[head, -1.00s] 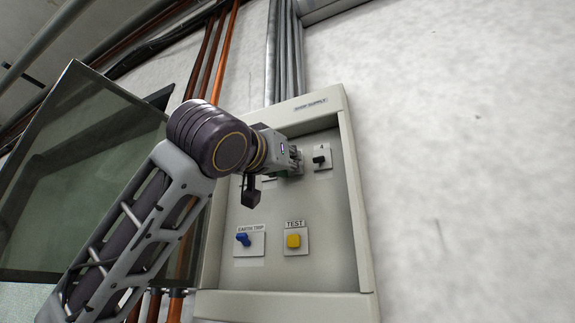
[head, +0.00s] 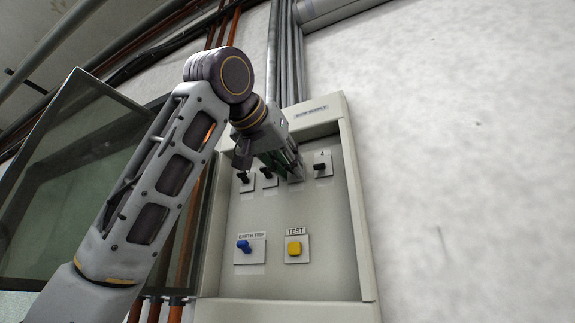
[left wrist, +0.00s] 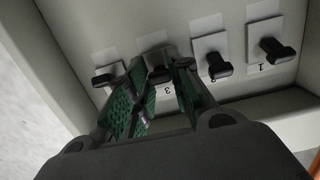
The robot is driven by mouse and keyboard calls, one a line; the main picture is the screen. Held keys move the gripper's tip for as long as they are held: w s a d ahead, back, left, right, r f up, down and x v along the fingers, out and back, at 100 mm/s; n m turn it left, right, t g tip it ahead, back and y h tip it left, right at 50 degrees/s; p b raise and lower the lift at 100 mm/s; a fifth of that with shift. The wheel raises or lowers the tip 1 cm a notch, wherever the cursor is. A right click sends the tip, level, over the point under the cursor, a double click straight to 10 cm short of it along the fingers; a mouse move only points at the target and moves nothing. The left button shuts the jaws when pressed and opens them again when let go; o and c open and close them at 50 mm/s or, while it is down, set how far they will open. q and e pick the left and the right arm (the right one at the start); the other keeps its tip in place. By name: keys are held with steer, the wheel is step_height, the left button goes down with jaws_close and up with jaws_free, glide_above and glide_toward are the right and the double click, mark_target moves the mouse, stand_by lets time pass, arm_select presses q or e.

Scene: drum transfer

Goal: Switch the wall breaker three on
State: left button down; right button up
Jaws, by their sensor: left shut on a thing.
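The wall breaker panel (head: 335,255) is a pale box with a row of black switches at its top. My left gripper (head: 292,170) is at the third switch and hides it in the head view. In the left wrist view my left gripper (left wrist: 160,70) has its green-padded fingers on either side of black breaker three (left wrist: 157,73), shut on it. The label 3 shows just below the switch there. Whether its lever is on or off is hard to tell. My right gripper is not in view.
Breaker four (head: 320,167) is close right of the gripper; breakers two (head: 268,174) and one (head: 245,178) are left. Below are a blue earth trip switch (head: 244,246) and a yellow test button (head: 294,248). An open glass door (head: 85,170) stands left.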

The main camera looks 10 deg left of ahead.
arm_select(q)
steer(key=shift+r+g, duration=0.3)
steer(key=shift+g, duration=0.3)
stand_by(0.3)
steer(key=c, duration=1.3)
jaws_free()
steer(key=shift+v, duration=6)
steer(key=shift+d, duration=0.15)
steer(key=shift+c, duration=0.2)
